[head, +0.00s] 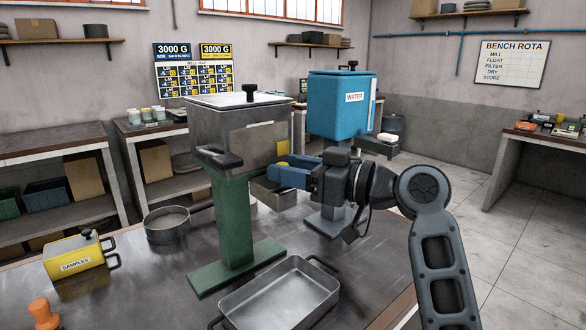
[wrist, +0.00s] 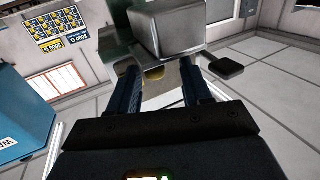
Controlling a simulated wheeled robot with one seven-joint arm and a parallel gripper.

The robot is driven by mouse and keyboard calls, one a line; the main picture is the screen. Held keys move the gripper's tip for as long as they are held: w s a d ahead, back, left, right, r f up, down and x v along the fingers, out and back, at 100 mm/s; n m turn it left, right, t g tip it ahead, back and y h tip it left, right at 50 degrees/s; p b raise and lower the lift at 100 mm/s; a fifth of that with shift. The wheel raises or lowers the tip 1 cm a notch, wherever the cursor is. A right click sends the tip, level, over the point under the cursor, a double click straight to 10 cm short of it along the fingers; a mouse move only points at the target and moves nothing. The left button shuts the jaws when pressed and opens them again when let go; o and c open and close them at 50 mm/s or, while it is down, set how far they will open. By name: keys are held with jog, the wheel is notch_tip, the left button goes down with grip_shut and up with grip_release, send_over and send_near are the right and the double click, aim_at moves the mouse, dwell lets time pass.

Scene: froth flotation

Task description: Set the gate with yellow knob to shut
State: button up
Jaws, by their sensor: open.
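The grey metal flotation cell (head: 212,135) stands on a green pedestal (head: 233,215). A yellow knob (head: 282,166) shows low on its right side, beside my gripper's blue fingertips. My gripper (head: 277,173) reaches in from the right. In the wrist view, my gripper (wrist: 156,76) is open, with its two dark fingers apart. The yellow knob (wrist: 154,73) shows between the fingertips, partly in shadow, and I see no finger closed on it. The gate plate is mostly hidden by the gripper, so I cannot tell its position.
A blue water tank (head: 335,108) stands right behind my gripper. A small metal trough (head: 268,194) hangs below the fingers. On the bench are an empty tray (head: 282,300), a round pan (head: 167,224) and a yellow samples box (head: 75,258).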

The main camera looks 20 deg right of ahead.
jog(key=shift+d, duration=0.1)
jog(key=b+v, duration=0.1)
jog(key=v, duration=0.6)
jog(key=shift+s+d+b, duration=0.15)
jog(key=shift+s+b, duration=0.15)
jog(key=shift+b, duration=0.1)
